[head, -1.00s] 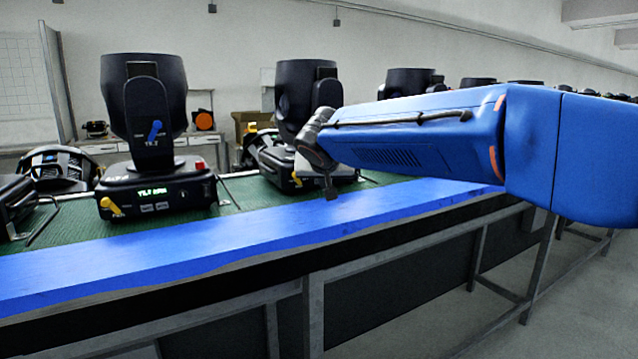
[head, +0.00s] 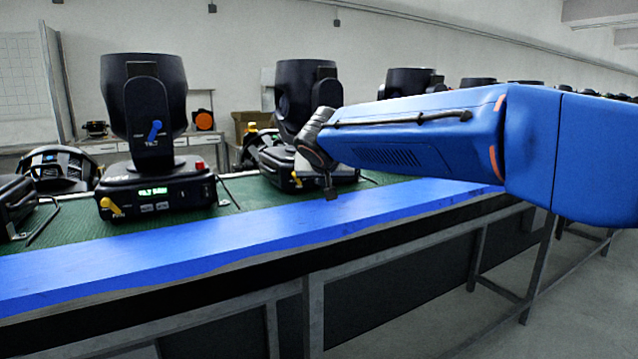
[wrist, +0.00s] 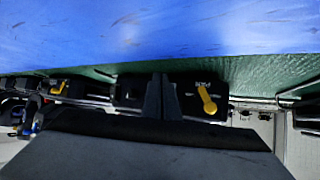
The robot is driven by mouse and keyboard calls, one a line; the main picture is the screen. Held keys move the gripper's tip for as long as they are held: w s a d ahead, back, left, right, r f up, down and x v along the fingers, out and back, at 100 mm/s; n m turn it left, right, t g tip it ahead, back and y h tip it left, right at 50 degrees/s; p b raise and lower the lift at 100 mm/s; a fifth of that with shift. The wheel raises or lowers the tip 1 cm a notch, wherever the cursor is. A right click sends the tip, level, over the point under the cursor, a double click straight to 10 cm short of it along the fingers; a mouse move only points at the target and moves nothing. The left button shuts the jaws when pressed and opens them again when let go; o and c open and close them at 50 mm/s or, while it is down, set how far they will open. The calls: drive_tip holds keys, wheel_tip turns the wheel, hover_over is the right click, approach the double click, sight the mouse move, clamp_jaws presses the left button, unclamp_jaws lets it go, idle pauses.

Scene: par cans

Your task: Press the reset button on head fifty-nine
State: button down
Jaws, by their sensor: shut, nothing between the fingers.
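A black moving head (head: 143,100) stands on the left of the bench. I cannot read a number on either. My gripper (head: 331,192) points down, shut and empty, in front of the second head's base. In the wrist view the shut fingers (wrist: 161,97) overlap a black base with a yellow lever (wrist: 206,97); any reset button there is not distinguishable.
A blue bench edge (head: 190,250) runs along the front, with green matting (head: 235,192) behind it. More heads (head: 410,80) continue to the right. Metal handles (head: 222,188) stick out beside the bases. An orange round item (head: 203,121) is on the back table.

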drive_tip(key=shift+w, duration=0.1)
drive_tip(key=shift+w+a, duration=0.2)
drive_tip(key=shift+w, duration=0.05)
drive_tip(key=shift+w+a, duration=0.2)
drive_tip(key=shift+w, duration=0.05)
idle(1.0)
drive_tip(key=shift+s+d, duration=0.4)
drive_tip(key=shift+s, duration=0.25)
idle(0.4)
drive_tip(key=shift+s+d, duration=0.7)
drive_tip(key=shift+s, duration=0.35)
drive_tip(key=shift+s+d, duration=0.7)
drive_tip(key=shift+s, duration=0.3)
drive_tip(key=shift+d, duration=0.1)
